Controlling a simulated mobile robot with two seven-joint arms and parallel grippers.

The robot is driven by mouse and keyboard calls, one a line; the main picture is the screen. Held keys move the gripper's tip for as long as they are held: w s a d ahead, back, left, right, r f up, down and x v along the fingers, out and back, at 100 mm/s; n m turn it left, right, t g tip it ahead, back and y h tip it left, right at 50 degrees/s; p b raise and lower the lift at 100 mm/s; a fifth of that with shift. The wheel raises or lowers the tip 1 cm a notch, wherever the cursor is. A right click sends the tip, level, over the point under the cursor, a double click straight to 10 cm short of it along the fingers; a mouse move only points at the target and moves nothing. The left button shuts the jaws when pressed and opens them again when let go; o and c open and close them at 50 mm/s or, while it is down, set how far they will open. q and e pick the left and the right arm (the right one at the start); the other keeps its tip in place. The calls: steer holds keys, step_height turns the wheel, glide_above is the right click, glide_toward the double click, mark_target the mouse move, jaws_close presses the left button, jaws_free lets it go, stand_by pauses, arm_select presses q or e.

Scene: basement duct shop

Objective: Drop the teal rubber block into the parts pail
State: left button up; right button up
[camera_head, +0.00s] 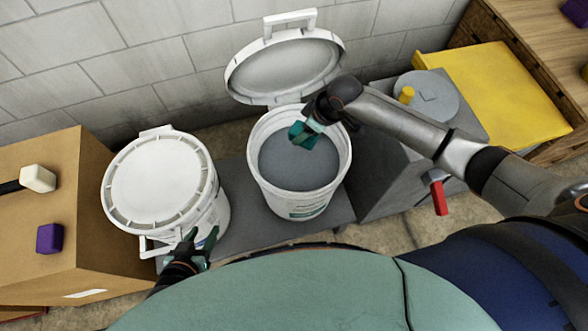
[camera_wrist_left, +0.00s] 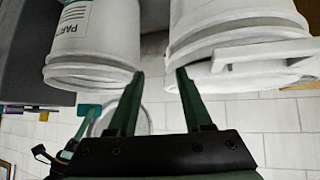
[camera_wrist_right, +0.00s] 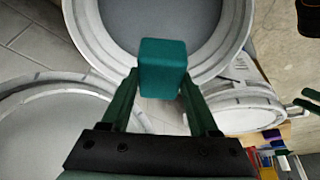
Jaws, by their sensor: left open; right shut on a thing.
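The parts pail (camera_head: 341,165) is white and stands open in the middle of the head view, its round lid (camera_head: 285,70) tipped up behind it. Its printed label (camera_wrist_left: 75,14) shows in the left wrist view. My right gripper (camera_head: 310,124) is shut on the teal rubber block (camera_head: 299,134) over the pail's mouth. The block (camera_wrist_right: 163,65) sits between the fingertips in the right wrist view, with the pail's grey inside behind it. My left gripper (camera_head: 196,246) is open and empty in front of the closed pail; its spread fingers (camera_wrist_left: 160,73) show in the left wrist view.
A closed white pail (camera_head: 155,185) stands to the left. Further left, a cardboard box (camera_head: 60,265) bears a purple block (camera_head: 50,238) and a cream-headed mallet (camera_head: 38,178). A grey cabinet and yellow panel (camera_head: 500,90) are at right; a block wall (camera_head: 190,30) is behind.

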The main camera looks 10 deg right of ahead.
steer(key=shift+f+b, duration=0.5)
steer(key=shift+f, duration=0.35)
steer(key=o, duration=1)
steer(key=shift+c, duration=0.2)
steer(key=o, duration=0.5)
steer(key=shift+c, duration=0.2)
arm_select(q)
steer(key=shift+w+d, duration=0.55)
steer(key=shift+w, duration=0.1)
steer(key=s+a+r+p, duration=0.1)
steer(key=p, duration=0.2)
steer(key=shift+a+r, duration=0.15)
steer(key=shift+a, duration=0.05)
arm_select(e)
steer(key=v, duration=1.2)
steer(key=shift+r, duration=0.3)
steer(key=shift+s, duration=0.1)
